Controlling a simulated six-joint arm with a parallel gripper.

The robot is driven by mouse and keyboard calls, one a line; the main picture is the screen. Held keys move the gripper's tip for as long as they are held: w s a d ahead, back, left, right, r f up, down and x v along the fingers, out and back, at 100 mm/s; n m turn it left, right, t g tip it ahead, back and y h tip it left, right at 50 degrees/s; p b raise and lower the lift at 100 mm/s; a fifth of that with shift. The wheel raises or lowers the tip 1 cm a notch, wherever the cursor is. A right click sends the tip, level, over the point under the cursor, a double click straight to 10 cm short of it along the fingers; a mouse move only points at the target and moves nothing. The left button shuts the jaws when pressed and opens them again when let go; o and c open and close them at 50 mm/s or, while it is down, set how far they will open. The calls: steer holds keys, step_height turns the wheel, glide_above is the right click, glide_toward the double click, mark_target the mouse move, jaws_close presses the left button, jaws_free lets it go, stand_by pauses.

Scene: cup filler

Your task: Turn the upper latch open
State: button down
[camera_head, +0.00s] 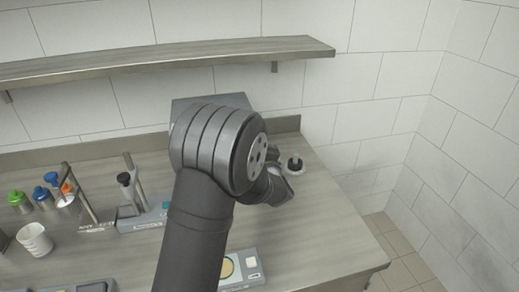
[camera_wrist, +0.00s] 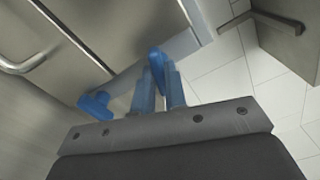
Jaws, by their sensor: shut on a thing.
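In the wrist view my gripper (camera_wrist: 158,82) has two blue fingers close together, shut on a small blue latch tip (camera_wrist: 156,58). I take this to be the upper latch; its fingers partly cover it. A second blue knob (camera_wrist: 95,104) is to the left, apart from the fingers. A grey strip (camera_wrist: 160,54) runs diagonally behind the fingers, along the edge of a metal panel (camera_wrist: 120,30). In the head view my arm covers most of the grey machine (camera_head: 240,99), and the latches and fingertips are hidden.
A bent metal handle (camera_wrist: 22,66) is at the panel's left. A jar with a black lid (camera_head: 295,164) stands right of my wrist. A beaker (camera_head: 35,238), coloured bottles and stands are on the left of the bench. The bench's right side (camera_head: 325,215) is clear. A shelf (camera_head: 160,56) hangs above.

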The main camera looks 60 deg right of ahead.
steer(key=m, duration=1.4)
stand_by(0.4)
steer(key=c, duration=1.5)
jaws_free()
steer(key=shift+o, duration=0.2)
steer(key=v, duration=1.7)
steer(key=shift+s, duration=0.2)
steer(key=shift+a+r, duration=0.1)
steer(key=shift+a, duration=0.05)
